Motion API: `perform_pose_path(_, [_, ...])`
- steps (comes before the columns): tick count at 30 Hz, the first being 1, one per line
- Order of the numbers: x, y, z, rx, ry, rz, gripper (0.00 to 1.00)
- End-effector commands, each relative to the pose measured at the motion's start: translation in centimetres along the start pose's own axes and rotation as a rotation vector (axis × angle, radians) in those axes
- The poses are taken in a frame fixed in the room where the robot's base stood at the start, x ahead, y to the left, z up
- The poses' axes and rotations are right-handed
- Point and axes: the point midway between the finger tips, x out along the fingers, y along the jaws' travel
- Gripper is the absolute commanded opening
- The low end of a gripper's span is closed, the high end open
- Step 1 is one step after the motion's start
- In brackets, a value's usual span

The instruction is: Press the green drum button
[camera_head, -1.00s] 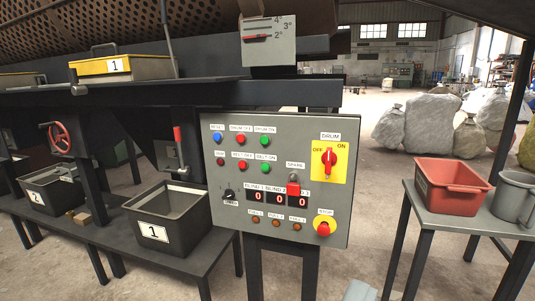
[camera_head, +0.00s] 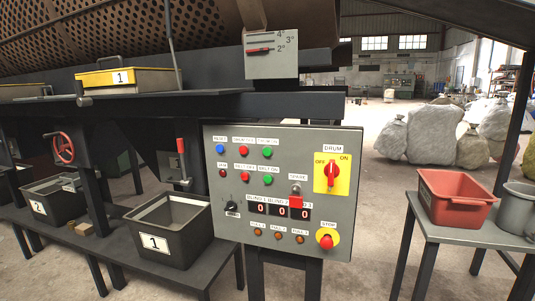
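The green drum button (camera_head: 267,153) is the right one of the top row of buttons on the grey control panel (camera_head: 225,250). Its small label reads like DRUM ON. A red button (camera_head: 245,151) and a blue button (camera_head: 220,149) sit to its left. Another green button (camera_head: 267,180), with a label that looks like BELT ON, is just below it. The panel is in the middle of the view and nothing covers the green drum button. My gripper is out of view.
A red DRUM rotary switch (camera_head: 333,177) on a yellow plate and a red STOP knob (camera_head: 326,241) are on the panel's right side. A red bin (camera_head: 455,199) stands on a table at right. A dark numbered bin (camera_head: 181,244) stands left of the panel.

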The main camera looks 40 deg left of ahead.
Motion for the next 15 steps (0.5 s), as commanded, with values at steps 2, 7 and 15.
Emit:
perform_pose_path(2, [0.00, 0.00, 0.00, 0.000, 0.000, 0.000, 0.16])
perform_pose_path(7, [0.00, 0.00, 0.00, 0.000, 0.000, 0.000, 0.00])
perform_pose_path(15, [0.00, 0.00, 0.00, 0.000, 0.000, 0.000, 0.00])
